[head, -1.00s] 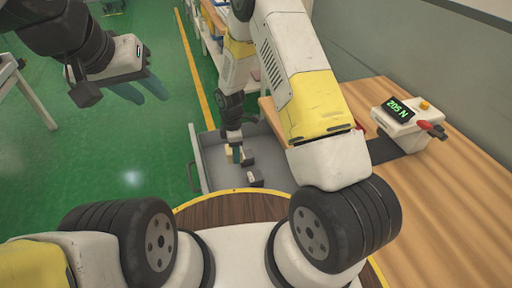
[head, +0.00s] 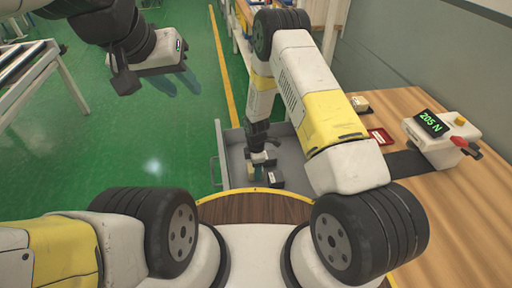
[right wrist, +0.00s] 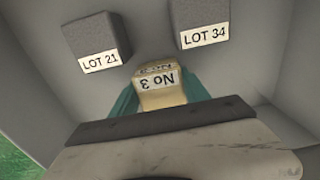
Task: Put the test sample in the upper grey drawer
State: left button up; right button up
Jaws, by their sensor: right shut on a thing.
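The test sample, a beige block marked "No 3" (right wrist: 165,90), sits between the teal fingers of my right gripper (right wrist: 165,100) in the right wrist view. The right gripper is shut on it, inside or just over the open grey drawer (head: 221,150). In the head view this gripper (head: 254,168) points down into the drawer, and the sample is hard to make out there. Whether the sample touches the drawer floor I cannot tell. My left gripper (head: 177,85) is open and empty, over the green floor at upper left.
Two dark grey blocks lie in the drawer, marked LOT 21 (right wrist: 95,38) and LOT 34 (right wrist: 202,22). A force gauge reading 205 N (head: 440,135) stands on the wooden table (head: 450,225) at right. A red tray (head: 381,136) and a beige block (head: 360,103) lie behind it.

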jog(key=o, duration=1.5)
jog(key=shift+f, duration=0.15)
